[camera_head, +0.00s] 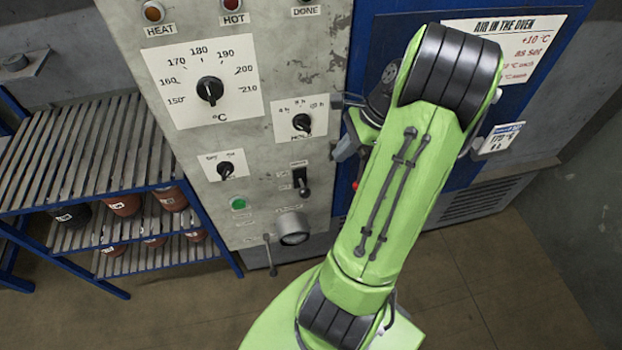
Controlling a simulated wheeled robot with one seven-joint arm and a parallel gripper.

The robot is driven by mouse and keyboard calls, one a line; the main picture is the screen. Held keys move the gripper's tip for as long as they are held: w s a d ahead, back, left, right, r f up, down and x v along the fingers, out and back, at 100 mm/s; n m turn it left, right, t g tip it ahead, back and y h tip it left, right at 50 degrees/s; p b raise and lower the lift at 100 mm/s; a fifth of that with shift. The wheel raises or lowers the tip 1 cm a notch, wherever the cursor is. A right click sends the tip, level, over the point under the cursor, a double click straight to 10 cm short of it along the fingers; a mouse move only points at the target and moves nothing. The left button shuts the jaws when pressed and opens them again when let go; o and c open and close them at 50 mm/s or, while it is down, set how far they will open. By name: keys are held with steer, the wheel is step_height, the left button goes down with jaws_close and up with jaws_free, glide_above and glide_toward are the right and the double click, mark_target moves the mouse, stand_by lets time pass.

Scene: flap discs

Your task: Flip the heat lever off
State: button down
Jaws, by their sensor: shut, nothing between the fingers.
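A small black toggle lever (301,181) stands on the lower right of the grey control panel (255,205). Its rounded tip hangs toward the bottom, and the small labels beside it are too small to read; I take it for the heat lever. My green arm reaches up on the right and bends back behind itself. My gripper (344,149) shows only in part, as grey metal at the panel's right edge. It is right of the lever and a little above it, apart from it. The arm hides much of it, and nothing shows held.
A small knob (226,169), a green button (238,204) and a round fitting (293,228) are nearby. A slatted blue rack (95,155) stands left. Open floor lies below right.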

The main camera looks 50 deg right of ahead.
mark_target(308, 190)
steer(key=b+x, duration=0.2)
steer(key=x, duration=1.2)
steer(key=shift+w, duration=0.1)
steer(key=shift+d+f, duration=0.1)
